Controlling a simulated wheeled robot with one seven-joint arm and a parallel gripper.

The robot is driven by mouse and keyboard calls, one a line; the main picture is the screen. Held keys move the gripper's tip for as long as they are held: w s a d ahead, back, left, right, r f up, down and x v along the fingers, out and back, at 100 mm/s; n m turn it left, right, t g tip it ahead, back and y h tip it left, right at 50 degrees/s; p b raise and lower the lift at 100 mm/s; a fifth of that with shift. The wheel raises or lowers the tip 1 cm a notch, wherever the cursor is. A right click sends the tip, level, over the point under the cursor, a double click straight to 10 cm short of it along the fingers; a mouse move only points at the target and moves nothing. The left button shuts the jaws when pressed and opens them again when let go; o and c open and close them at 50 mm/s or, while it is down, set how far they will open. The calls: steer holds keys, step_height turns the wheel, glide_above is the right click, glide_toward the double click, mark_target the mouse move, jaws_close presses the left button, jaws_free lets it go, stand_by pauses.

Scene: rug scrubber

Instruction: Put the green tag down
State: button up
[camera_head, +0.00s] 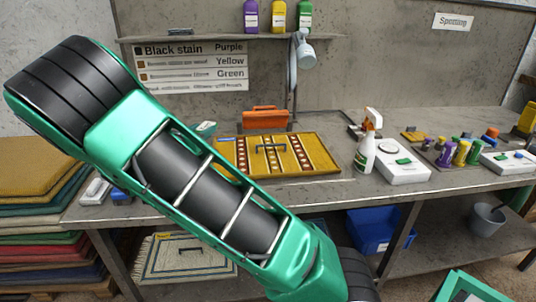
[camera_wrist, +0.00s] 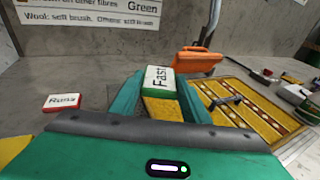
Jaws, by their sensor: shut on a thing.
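In the wrist view the green tag (camera_wrist: 161,79) has a white face marked "Fast" and a green edge. My gripper (camera_wrist: 156,95) is shut on it, with one green finger on each side. A yellow patch shows below the tag between the fingers, and whether the tag touches it I cannot tell. In the head view my arm hides most of the gripper area. A small green and white piece (camera_head: 206,128) shows just above the arm, too small to identify surely.
A red-edged tag marked "Runs" (camera_wrist: 63,102) lies on the bench at left. A patterned yellow rug (camera_head: 324,150) lies on the bench (camera_head: 345,197), with an orange-handled tool (camera_head: 264,119) behind it. A spray bottle (camera_head: 366,150) and white boxes stand farther right. Grey bench shows bare around "Runs".

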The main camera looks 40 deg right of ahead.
glide_above(234, 162)
steer(key=s+a, duration=0.2)
steer(key=s, duration=0.1)
steer(key=f, duration=0.7)
steer(key=shift+w+d, duration=0.15)
steer(key=shift+d, duration=0.05)
steer(key=shift+f, duration=2)
steer(key=o, duration=1)
steer(key=v, duration=1.2)
